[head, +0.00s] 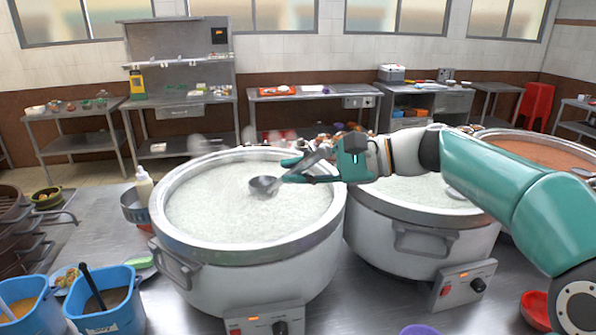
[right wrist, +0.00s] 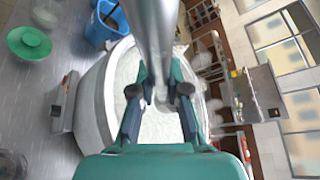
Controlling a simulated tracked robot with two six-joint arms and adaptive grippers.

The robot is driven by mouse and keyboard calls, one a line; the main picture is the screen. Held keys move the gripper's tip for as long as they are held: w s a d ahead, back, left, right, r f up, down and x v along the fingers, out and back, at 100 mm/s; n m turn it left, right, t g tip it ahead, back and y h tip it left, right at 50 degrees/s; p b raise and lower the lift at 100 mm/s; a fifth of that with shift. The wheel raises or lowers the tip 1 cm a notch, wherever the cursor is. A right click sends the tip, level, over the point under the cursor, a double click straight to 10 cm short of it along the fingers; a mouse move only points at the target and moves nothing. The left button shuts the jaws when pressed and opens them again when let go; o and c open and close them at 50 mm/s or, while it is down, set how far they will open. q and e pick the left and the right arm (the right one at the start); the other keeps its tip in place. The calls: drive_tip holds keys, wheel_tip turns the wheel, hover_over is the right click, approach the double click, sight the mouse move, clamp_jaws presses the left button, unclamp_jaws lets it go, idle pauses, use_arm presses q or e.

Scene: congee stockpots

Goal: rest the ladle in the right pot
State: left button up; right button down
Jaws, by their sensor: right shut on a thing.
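My right gripper (head: 300,170) is shut on the metal ladle (head: 263,184) and reaches in from the right. The ladle's bowl is over the white congee of the left pot (head: 165,225), at or just above the surface; I cannot tell if it touches. In the right wrist view the ladle's handle (right wrist: 155,35) runs between the fingers (right wrist: 160,100). The pot to the right (head: 370,235) also holds white congee and is partly hidden by my right arm. My left gripper is not in view.
A third pot with orange-brown contents (head: 545,150) stands behind my arm at the far right. Blue tubs (head: 125,315) stand at the lower left, and a bottle (head: 144,187) stands beside the left pot. Steel tables line the back wall.

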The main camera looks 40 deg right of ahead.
wheel_tip(320, 180, down, 10)
drive_tip(key=b, duration=0.8)
drive_tip(key=shift+b, duration=0.3)
drive_tip(key=shift+s+f+b, duration=0.1)
drive_tip(key=shift+f+b, duration=0.15)
drive_tip(key=shift+b, duration=0.05)
idle(0.5)
drive_tip(key=c, duration=1.1)
unclamp_jaws()
drive_tip(key=shift+s, duration=0.1)
drive_tip(key=shift+v, duration=5.95)
drive_tip(key=shift+f, duration=0.1)
